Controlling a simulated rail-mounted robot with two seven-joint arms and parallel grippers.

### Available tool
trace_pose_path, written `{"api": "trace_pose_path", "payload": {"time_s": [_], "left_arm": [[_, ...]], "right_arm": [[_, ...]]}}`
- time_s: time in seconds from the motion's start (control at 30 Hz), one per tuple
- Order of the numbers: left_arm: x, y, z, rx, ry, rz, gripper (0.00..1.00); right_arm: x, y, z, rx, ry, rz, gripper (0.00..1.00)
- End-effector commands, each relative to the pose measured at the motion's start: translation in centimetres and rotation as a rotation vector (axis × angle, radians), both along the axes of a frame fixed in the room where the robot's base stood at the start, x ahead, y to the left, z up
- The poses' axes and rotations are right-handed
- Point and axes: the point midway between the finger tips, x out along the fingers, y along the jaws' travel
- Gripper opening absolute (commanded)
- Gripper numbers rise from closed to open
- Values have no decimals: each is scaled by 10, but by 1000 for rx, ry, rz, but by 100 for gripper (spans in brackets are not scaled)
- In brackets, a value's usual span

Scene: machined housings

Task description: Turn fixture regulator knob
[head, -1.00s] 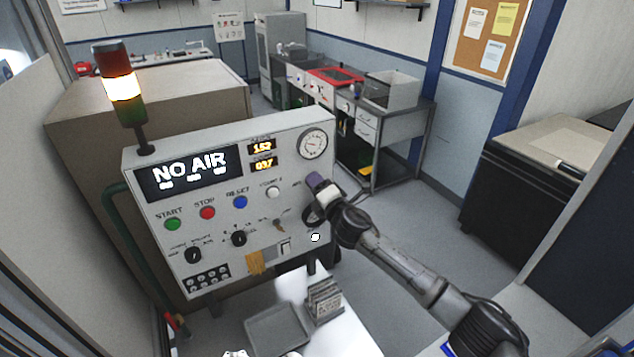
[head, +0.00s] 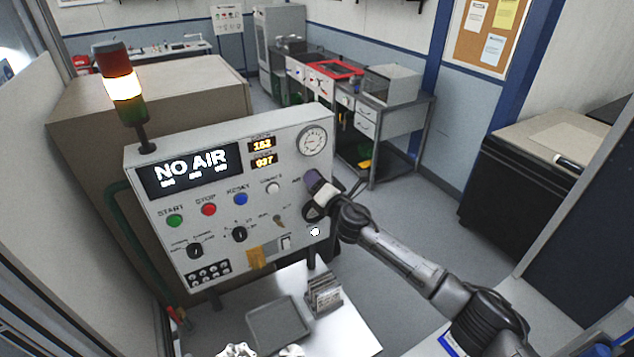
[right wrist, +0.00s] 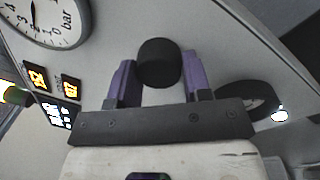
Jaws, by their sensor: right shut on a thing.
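The regulator knob (right wrist: 159,62) is a round black knob on the sloping panel face in the right wrist view, below the pressure gauge (right wrist: 45,18). My right gripper (right wrist: 159,76) has its two purple fingers on either side of the knob and is shut on it. In the head view my right gripper (head: 314,184) reaches the right side of the light grey fixture panel (head: 215,262) and hides the knob. The gauge also shows in the head view (head: 313,141), just above the gripper. My left gripper is not in view.
A black ring-shaped part (right wrist: 250,98) sits close beside the right gripper. The panel has a lit "NO AIR" display (head: 190,170), coloured buttons and small black knobs. A grey tray (head: 278,325) and a rack of plates (head: 324,292) stand on the white table below.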

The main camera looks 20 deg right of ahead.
Motion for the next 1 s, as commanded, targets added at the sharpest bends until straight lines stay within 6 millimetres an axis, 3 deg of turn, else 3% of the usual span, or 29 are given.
{"api": "trace_pose_path", "payload": {"time_s": [0.13,0.17,0.4,0.77,1.0], "left_arm": [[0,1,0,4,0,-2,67],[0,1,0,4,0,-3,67],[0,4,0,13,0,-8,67],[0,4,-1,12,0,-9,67],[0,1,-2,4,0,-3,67]], "right_arm": [[0,0,-1,1,1,1,21],[0,0,-1,1,1,1,48],[0,0,0,1,1,1,70],[-5,-1,-1,0,0,0,70],[-34,-7,-4,-1,0,1,70]]}}
